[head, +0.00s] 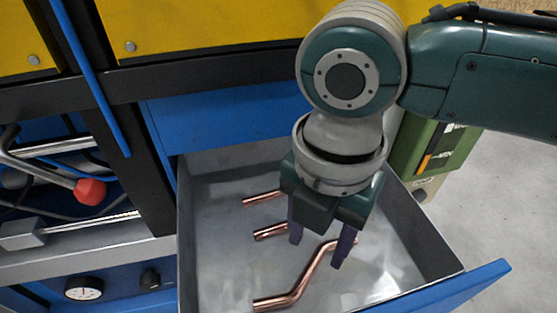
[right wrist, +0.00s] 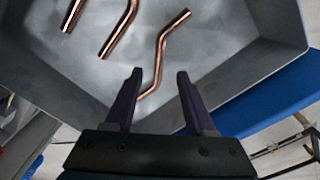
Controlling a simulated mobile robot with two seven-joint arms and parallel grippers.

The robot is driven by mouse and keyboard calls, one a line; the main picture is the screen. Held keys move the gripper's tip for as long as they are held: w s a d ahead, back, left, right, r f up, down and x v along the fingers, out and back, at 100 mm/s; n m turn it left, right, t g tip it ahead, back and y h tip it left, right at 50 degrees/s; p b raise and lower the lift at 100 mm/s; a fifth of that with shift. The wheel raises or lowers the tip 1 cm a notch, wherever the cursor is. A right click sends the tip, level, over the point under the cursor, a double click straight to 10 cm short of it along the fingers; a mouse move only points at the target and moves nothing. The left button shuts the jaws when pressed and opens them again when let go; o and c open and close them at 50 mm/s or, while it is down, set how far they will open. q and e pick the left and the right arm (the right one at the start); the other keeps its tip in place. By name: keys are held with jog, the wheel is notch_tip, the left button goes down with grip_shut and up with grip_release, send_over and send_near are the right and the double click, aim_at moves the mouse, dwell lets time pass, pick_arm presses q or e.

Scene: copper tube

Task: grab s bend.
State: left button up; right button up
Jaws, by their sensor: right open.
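The copper s bend (head: 296,290) lies on the floor of the open grey drawer (head: 215,260), nearest the drawer's front in the head view. My right gripper (head: 318,250) is open above the drawer, with its fingers near the far end of the s bend. In the right wrist view the s bend (right wrist: 160,60) runs from the upper middle down to between the spread fingertips (right wrist: 158,75). I cannot tell the exact height of the fingers above it. Nothing is held. My left gripper is not in view.
Two other copper tubes (head: 270,231) (head: 262,199) lie behind the s bend, partly hidden by my gripper. The drawer walls (head: 430,240) surround the workspace. A blue drawer front (head: 470,285) is at right.

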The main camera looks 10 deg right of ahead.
aim_at(310, 268)
jog(key=f+b, duration=0.1)
jog(key=f, duration=0.1)
jog(key=f+b, duration=0.1)
jog(key=f, duration=0.2)
jog(key=shift+s+a, duration=0.2)
jog(key=shift+f, duration=0.25)
jog(key=shift+w, duration=0.1)
grip_shut()
